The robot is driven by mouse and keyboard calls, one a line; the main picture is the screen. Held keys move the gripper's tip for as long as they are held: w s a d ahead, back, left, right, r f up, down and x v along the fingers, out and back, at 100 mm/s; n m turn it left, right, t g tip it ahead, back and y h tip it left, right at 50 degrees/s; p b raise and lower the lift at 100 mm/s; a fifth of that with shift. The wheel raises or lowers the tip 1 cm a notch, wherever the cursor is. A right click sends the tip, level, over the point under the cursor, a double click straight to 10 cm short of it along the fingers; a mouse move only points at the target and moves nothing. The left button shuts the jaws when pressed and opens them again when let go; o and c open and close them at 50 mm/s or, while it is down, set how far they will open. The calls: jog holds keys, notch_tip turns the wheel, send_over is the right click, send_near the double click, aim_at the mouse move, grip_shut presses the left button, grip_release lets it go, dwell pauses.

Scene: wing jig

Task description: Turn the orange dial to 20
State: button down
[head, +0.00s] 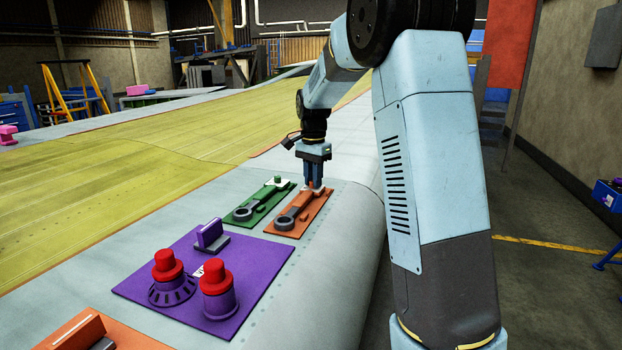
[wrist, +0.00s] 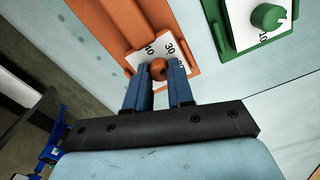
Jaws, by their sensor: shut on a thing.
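The orange panel (head: 312,221) lies on the wing's grey edge strip, with a dark grey ring and a long bar on it. In the wrist view the same orange panel (wrist: 101,20) carries a white scale plate (wrist: 143,58). The marks 40 and 30 are readable, and a further mark at the right is partly hidden. The small round orange dial knob (wrist: 158,69) sits between the fingertips of my gripper (wrist: 159,78), which is shut on it. In the head view my gripper (head: 314,184) points down at the panel's far end and hides the knob.
A green panel (head: 243,215) with a green knob (wrist: 267,17) lies close beside the orange one. A purple panel (head: 234,322) with two red-topped knobs stands nearer. Another orange panel (head: 55,341) is at the lower left. The wing's rounded edge drops off at right.

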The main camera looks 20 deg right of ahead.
jog(key=m, duration=0.5)
jog(key=shift+w+a+r+m, duration=0.1)
jog(key=shift+a+m, duration=0.1)
jog(key=shift+m, duration=0.1)
jog(key=m, duration=0.5)
dwell(0.5)
jog(key=c, duration=1)
grip_release()
jog(key=shift+d, duration=0.1)
jog(key=shift+o, duration=0.2)
notch_tip(320, 180, up, 14)
jog(key=shift+f, duration=0.25)
